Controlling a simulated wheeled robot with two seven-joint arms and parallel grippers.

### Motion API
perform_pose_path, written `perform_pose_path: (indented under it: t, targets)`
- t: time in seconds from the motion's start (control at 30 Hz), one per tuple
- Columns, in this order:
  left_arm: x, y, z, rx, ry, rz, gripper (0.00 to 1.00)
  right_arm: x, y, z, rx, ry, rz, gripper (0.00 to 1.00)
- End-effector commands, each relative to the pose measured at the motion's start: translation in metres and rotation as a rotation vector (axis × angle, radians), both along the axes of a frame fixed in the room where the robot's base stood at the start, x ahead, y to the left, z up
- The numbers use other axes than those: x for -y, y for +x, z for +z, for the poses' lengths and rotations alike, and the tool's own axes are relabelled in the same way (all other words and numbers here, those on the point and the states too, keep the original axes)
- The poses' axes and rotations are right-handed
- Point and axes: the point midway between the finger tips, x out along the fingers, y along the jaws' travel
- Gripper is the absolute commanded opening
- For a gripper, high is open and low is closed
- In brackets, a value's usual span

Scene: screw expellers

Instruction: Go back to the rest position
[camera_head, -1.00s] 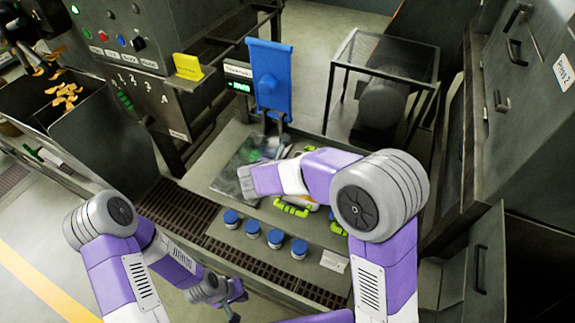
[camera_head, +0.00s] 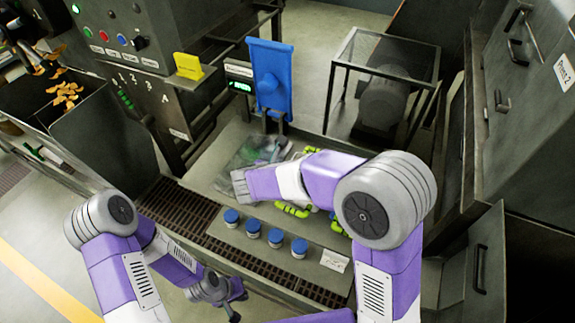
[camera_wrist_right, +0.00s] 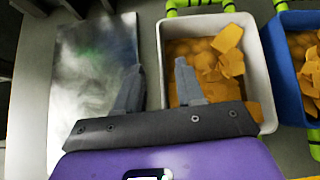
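My right gripper (camera_wrist_right: 160,78) shows in the right wrist view with its two fingers apart and nothing between them. It is above the work surface, over the edge of a white bin (camera_wrist_right: 258,100) of orange-yellow chips. In the head view my right forearm reaches left across the table and its fingers are not visible. My left gripper (camera_head: 234,302) is low in the head view, in front of the table, small and dark; its finger opening is unclear.
A metallic sheet (camera_wrist_right: 85,80) lies beside the white bin. A blue bin (camera_wrist_right: 285,70) of chips stands to its right. Several blue-capped jars (camera_head: 275,237) line the table's front. A blue panel (camera_head: 270,80) and a glass-sided frame (camera_head: 385,60) stand behind. A machine cabinet (camera_head: 525,130) is at right.

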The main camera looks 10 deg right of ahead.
Motion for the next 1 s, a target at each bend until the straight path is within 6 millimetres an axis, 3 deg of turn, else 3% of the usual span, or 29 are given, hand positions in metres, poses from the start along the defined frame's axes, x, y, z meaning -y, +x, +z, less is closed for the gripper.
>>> perform_pose_path:
  t: [0.2,0.57,1.0]
  targets:
    - [0.0,0.0,0.008,0.0,0.0,0.0,0.0,-0.015,-0.021,0.024,0.001,0.001,0.002,0.38]
    - [0.0,0.0,0.01,0.0,0.0,0.0,0.0,-0.019,-0.028,0.03,-0.001,-0.002,-0.001,0.38]
    - [0.0,0.0,0.073,0.0,0.0,0.0,0.0,-0.018,-0.028,0.093,0.0,-0.001,-0.001,0.38]
